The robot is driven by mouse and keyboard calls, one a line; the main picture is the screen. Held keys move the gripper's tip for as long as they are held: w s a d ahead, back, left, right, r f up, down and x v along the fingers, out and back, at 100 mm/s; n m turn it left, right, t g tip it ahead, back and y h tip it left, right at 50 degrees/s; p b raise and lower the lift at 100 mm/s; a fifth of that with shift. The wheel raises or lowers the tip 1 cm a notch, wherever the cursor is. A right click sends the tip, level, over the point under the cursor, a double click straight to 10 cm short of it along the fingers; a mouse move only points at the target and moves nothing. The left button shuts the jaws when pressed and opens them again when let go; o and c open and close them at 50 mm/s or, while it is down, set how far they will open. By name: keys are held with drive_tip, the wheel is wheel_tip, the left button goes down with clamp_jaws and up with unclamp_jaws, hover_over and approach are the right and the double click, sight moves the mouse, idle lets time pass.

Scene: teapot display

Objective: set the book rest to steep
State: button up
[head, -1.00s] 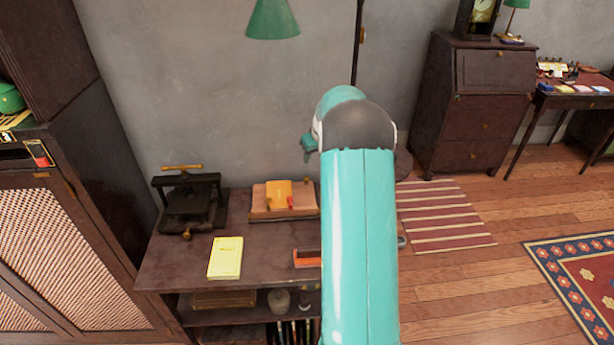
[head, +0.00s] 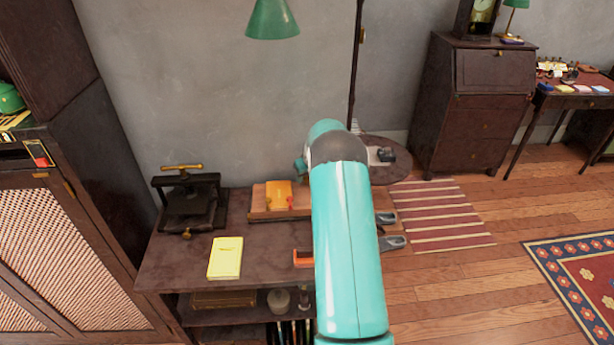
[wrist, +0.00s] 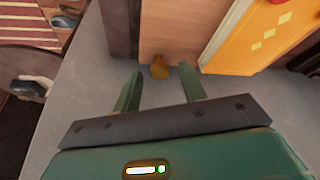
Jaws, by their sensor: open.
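The book rest (head: 258,203) is a wooden board at the back of the dark desk, with an orange book (head: 278,194) on it. Its right part is hidden behind my arm in the head view. In the wrist view the wooden panel of the rest (wrist: 172,25) and the orange book (wrist: 255,38) show at the top. A small brass-brown knob (wrist: 160,68) sits at the panel's near edge. My gripper (wrist: 160,72) is open and empty, and the knob appears between its fingertips; I cannot tell the depth. The head view hides the gripper behind my arm.
A black press (head: 190,204) stands left on the desk, with a yellow pad (head: 225,258) before it. An orange tray (head: 303,258) lies near my arm. A round side table (head: 398,158) stands right, near a thin lamp pole (head: 356,60).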

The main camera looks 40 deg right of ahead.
drive_tip(key=shift+c, duration=0.2)
clamp_jaws()
